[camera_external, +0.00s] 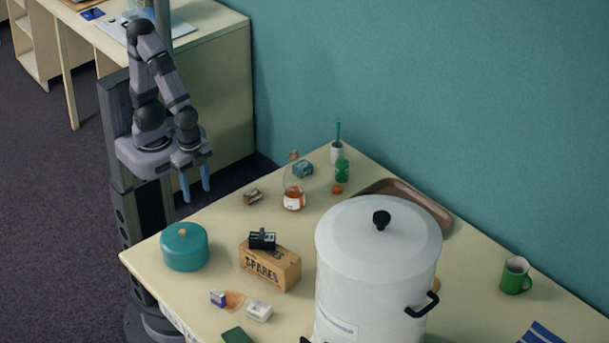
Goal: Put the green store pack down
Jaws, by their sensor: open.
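My gripper (195,188) hangs open and empty, blue fingers pointing down, just off the table's far left edge. No pack is between its fingers. I cannot tell surely which thing is the green store pack. A small green upright container (342,171) stands near the back corner of the table (210,263). A small teal box (303,169) lies a little left of it. A flat dark green item (237,336) lies at the front edge of the picture, partly cut off. My gripper is apart from all of these.
A large white pot (372,255) hides part of a brown tray (437,208). A teal pot (184,247), a "SPARES" box (268,266) bearing a black item (262,239), a bottle (293,190) and a green mug (515,276) also stand there. Bare tabletop shows between the teal pot and bottle.

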